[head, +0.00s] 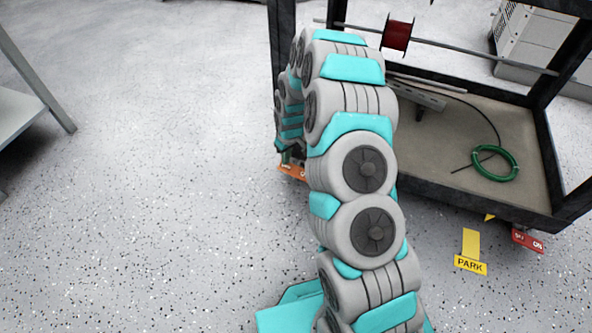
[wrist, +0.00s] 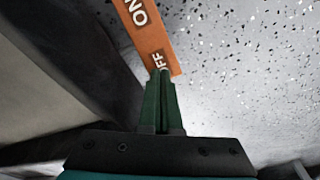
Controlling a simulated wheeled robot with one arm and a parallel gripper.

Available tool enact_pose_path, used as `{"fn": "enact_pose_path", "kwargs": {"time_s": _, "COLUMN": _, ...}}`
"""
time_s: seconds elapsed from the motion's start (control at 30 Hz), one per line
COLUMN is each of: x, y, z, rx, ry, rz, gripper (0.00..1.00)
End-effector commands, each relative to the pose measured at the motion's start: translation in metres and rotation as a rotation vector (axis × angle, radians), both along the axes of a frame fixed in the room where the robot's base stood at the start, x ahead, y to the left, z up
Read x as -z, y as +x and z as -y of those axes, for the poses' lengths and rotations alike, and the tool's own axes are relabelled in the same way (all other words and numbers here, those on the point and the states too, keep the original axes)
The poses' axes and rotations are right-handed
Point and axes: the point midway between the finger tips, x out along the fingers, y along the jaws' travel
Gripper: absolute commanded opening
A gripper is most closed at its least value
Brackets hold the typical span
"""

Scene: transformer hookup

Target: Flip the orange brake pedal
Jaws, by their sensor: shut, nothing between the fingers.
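The orange brake pedal (head: 294,172) shows low at the left side of the cart in the head view, partly hidden by my arm. In the head view the fingertips are mostly hidden by my arm.
The black-framed cart (head: 420,200) stands at the right, with a red spool (head: 397,35) on a rod and a green cable coil (head: 495,163) on its shelf. A red pedal (head: 528,241) and a yellow PARK label (head: 470,265) are at its front.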

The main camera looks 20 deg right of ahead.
Motion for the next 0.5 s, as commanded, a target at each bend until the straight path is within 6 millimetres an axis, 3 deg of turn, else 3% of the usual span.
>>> {"fn": "enact_pose_path", "kwargs": {"time_s": 0.5, "x": 0.0071, "y": -0.0003, "z": -0.0001, "rx": 0.0, "ry": 0.0, "rz": -0.001, "gripper": 0.0}}
